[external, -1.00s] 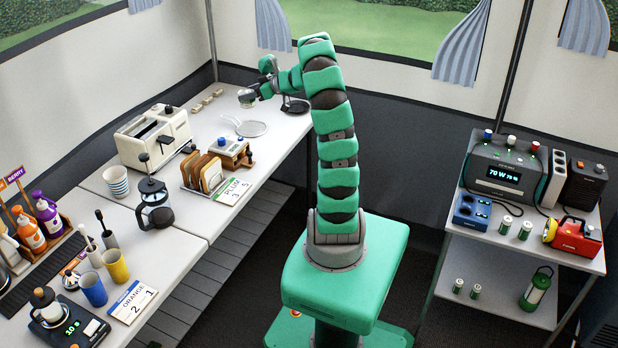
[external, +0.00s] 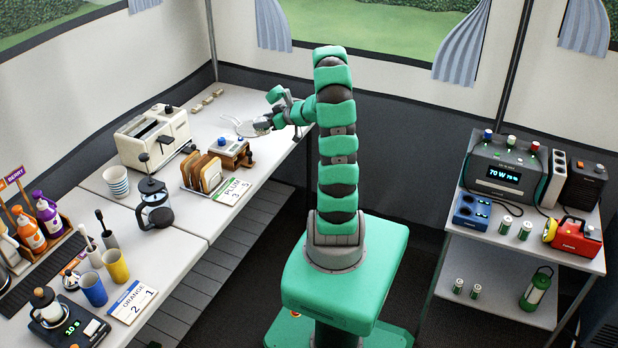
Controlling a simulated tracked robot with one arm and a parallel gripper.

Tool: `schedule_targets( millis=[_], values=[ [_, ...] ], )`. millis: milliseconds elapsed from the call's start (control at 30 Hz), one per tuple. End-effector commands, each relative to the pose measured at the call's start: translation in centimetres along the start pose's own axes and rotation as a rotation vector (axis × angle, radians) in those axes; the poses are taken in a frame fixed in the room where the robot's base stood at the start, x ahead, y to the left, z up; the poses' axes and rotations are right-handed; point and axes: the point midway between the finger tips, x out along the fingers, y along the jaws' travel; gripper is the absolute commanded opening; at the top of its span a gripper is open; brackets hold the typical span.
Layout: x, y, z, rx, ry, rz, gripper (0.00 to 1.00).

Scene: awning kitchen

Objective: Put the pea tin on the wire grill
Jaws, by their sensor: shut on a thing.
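My gripper (external: 266,123) is over the table at the back left, shut on a small tin (external: 261,126), which I take to be the pea tin. The tin is mostly covered by the fingers and its label is too small to read. The round wire grill (external: 241,127) lies on the table just beneath and left of the gripper. Its right part is hidden by the gripper and tin. I cannot tell whether the tin touches the grill or is held a little above it.
A blue-topped device (external: 231,148) and a toast rack (external: 202,172) stand in front of the grill. A cream toaster (external: 153,138) is to the left. Several small beige pieces (external: 207,101) lie along the back edge. The table behind the grill is clear.

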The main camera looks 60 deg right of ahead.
Motion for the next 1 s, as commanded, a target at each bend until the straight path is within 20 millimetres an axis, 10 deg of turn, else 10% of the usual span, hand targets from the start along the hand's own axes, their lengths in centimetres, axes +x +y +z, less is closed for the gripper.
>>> schedule_targets(
  millis=[1000],
  values=[
    [12.2, 9.5, -2.2, -0.002, 0.001, 0.000, 0.28]
  ],
)
